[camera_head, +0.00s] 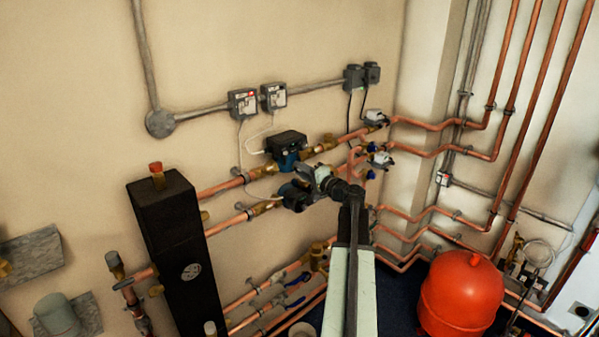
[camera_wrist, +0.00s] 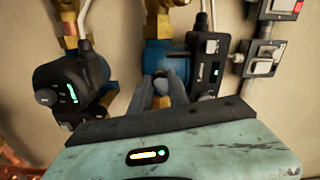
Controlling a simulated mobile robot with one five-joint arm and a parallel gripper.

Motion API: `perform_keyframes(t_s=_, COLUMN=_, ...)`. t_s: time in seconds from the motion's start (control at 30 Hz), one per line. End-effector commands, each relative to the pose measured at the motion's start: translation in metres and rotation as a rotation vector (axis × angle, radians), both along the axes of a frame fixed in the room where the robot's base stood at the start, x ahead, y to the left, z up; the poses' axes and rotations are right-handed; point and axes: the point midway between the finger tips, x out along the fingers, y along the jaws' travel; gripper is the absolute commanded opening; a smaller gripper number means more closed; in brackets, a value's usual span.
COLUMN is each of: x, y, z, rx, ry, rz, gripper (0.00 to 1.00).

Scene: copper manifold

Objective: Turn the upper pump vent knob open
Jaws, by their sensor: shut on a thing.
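The upper pump (camera_head: 288,142) is a blue body with a dark control box on the upper copper pipe. In the wrist view, turned sideways, its blue body (camera_wrist: 160,54) is at the centre and its dark box (camera_wrist: 206,65) to the right. In the head view my gripper (camera_head: 308,174) reaches left from the wrist, between the two pumps.
Switch boxes (camera_head: 243,102) are on the wall above. A black cabinet (camera_head: 172,235) stands left, a red tank (camera_head: 463,290) lower right.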

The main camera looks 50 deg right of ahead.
Motion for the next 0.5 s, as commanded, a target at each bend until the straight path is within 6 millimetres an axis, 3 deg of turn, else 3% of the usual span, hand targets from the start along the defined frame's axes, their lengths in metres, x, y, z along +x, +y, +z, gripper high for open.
perform_keyframes(t_s=0.5, x=0.0007, y=-0.0013, z=0.0019, rx=0.036, ry=-0.007, rz=-0.003, gripper=0.00)
